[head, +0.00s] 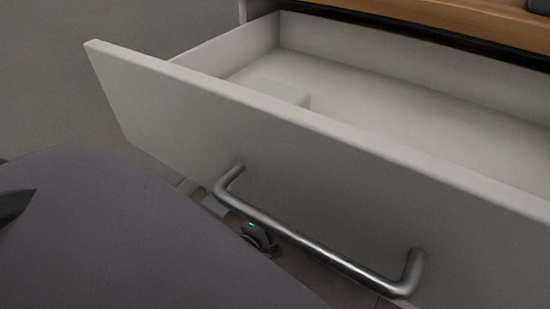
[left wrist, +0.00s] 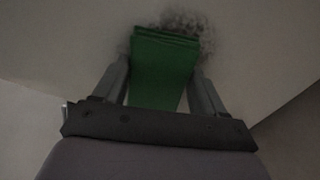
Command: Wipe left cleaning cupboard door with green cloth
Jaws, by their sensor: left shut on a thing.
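In the left wrist view my left gripper (left wrist: 160,75) is shut on the folded green cloth (left wrist: 165,52), which sticks out between its two fingers. The cloth's far end is at a pale flat panel (left wrist: 65,38). I cannot tell for sure that this panel is the left cleaning cupboard door. A grey speckled dirt patch (left wrist: 190,22) shows on the panel, around and above the cloth's end and partly hidden by it. Whether the cloth presses on the panel is hard to tell. The cloth and left gripper do not show in the head view. My right gripper is not in view.
In the head view a white drawer (head: 300,145) stands pulled open, with a bent metal handle (head: 305,245) on its front. A wooden counter top (head: 470,20) lies above it. A plain grey wall (head: 60,80) is at the left. The panel's edge runs along the wrist view's right.

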